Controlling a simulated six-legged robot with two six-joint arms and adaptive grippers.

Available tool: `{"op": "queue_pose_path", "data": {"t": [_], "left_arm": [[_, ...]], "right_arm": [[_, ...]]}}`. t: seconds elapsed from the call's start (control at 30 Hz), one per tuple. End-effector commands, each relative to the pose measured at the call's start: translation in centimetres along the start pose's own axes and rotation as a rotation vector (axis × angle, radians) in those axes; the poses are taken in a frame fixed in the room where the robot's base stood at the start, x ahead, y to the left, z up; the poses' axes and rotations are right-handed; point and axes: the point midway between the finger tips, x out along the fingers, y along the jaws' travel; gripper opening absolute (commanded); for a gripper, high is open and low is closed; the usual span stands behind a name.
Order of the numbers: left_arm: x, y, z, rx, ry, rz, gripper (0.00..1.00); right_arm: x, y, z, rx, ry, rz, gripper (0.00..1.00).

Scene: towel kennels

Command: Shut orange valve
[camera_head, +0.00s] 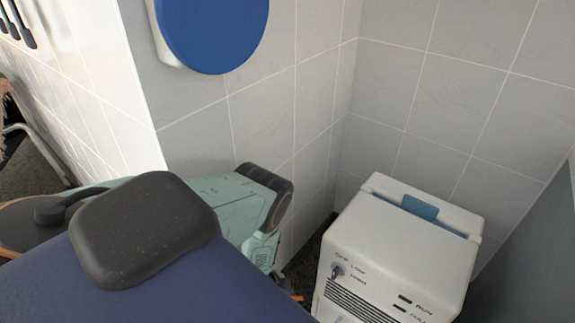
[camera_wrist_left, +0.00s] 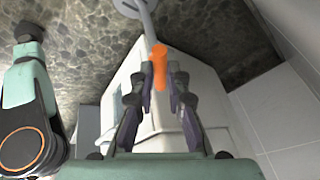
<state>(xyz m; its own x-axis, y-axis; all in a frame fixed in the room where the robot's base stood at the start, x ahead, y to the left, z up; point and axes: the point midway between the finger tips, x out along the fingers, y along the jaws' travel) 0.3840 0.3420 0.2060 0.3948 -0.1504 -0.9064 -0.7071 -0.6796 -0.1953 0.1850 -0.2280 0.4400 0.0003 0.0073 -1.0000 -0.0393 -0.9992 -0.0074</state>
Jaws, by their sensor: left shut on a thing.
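The orange valve (camera_wrist_left: 160,62) shows in the left wrist view as a small bright orange handle beside a grey metal pipe (camera_wrist_left: 147,18). My left gripper (camera_wrist_left: 161,78) has its two dark fingers on either side of the orange handle and is shut on it. The fingers hide part of the handle's sides. My right gripper is in neither view.
A white appliance (camera_head: 395,248) with a blue tab on top stands in the tiled corner. A blue round panel (camera_head: 212,30) hangs on the grey tiled wall (camera_head: 400,85). The left wrist view shows a stone-patterned floor (camera_wrist_left: 85,35).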

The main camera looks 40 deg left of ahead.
Motion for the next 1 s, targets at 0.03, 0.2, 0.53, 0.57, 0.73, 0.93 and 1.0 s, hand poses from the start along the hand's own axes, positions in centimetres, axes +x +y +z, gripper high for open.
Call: {"op": "queue_pose_path", "data": {"t": [0.03, 0.2, 0.53, 0.57, 0.73, 0.93, 1.0], "left_arm": [[0.03, -0.09, -0.13, 0.005, 0.003, 0.000, 0.00], [0.04, -0.09, -0.14, 0.010, 0.005, 0.002, 0.00], [0.04, -0.09, -0.17, 0.010, 0.005, 0.002, 0.21], [0.04, -0.08, -0.16, 0.009, 0.005, 0.002, 0.24], [0.03, -0.05, -0.10, 0.009, 0.004, 0.003, 0.37], [0.02, -0.02, -0.04, 0.008, 0.003, 0.003, 0.37], [-0.01, -0.03, -0.05, 0.008, 0.002, 0.003, 0.37]], "right_arm": [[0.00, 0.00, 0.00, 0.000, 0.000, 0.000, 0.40], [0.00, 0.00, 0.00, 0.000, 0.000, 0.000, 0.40], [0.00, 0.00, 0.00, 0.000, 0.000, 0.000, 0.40], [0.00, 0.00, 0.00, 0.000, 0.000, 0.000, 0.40], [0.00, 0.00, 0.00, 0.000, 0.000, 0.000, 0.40], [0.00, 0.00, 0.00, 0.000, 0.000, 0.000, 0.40], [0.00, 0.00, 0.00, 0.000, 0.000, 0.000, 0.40]]}}
